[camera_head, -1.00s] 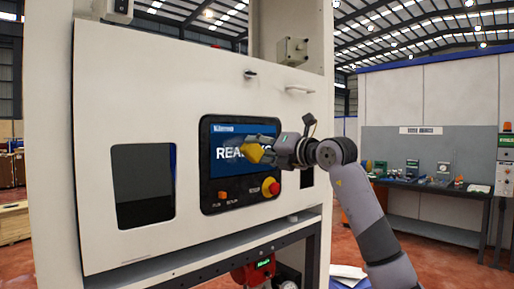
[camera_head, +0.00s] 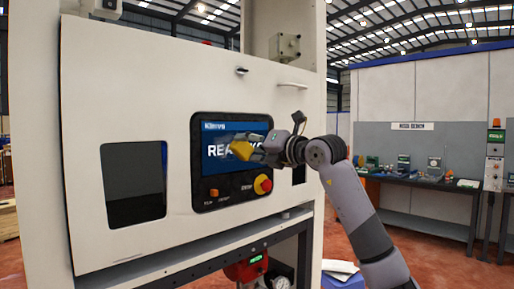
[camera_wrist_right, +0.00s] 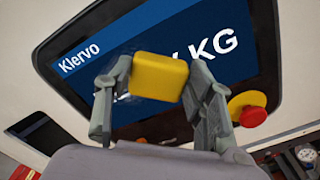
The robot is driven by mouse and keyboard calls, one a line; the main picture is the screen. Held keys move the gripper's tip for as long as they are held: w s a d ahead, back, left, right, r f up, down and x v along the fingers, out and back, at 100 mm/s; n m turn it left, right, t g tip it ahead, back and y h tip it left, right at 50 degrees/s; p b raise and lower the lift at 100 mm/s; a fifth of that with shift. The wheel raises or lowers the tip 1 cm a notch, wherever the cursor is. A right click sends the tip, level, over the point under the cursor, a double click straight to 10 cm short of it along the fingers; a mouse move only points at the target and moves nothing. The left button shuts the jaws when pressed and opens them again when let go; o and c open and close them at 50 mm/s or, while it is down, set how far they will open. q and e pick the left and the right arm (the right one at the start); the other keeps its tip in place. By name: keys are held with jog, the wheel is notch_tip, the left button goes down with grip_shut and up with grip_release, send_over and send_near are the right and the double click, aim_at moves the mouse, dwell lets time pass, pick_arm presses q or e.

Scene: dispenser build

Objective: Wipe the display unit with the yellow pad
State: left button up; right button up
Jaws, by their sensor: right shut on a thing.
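The display unit (camera_head: 216,130) is a black-framed panel with a blue screen on the white machine front. The yellow pad (camera_head: 241,150) is in front of the right part of the screen, covering some of the text; it also shows in the right wrist view (camera_wrist_right: 158,76). My right gripper (camera_head: 252,151) is shut on the pad, with one finger on each side of it in the right wrist view (camera_wrist_right: 160,88). A pale smudge shows on the screen beside the pad. I cannot tell whether the pad touches the screen. My left gripper is not in view.
A red knob on a yellow base (camera_head: 263,185) sits at the panel's lower right, below my right gripper. A small handle (camera_head: 292,85) sticks out above. A dark window (camera_head: 134,183) is at the left. A workbench (camera_head: 420,182) stands at the back right.

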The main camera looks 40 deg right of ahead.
jog(key=shift+s+a+b, duration=0.15)
jog(key=shift+a+b, duration=0.05)
jog(key=shift+a, duration=1.65)
jog(key=shift+s+a+b, duration=0.15)
jog(key=shift+a+b, duration=0.05)
jog(key=shift+a, duration=1.9)
jog(key=shift+r, duration=0.1)
jog(key=shift+d+r+p, duration=0.1)
jog(key=shift+r+p, duration=0.25)
jog(key=shift+w+d+f, duration=0.1)
jog(key=shift+w+d, duration=0.05)
jog(key=shift+d, duration=2.6)
jog(key=shift+w+d+p, duration=0.15)
jog(key=shift+d+p, duration=0.25)
jog(key=shift+d, duration=0.65)
jog(key=shift+w+d+p, duration=0.15)
jog(key=shift+d+p, duration=0.55)
jog(key=shift+d, duration=1.15)
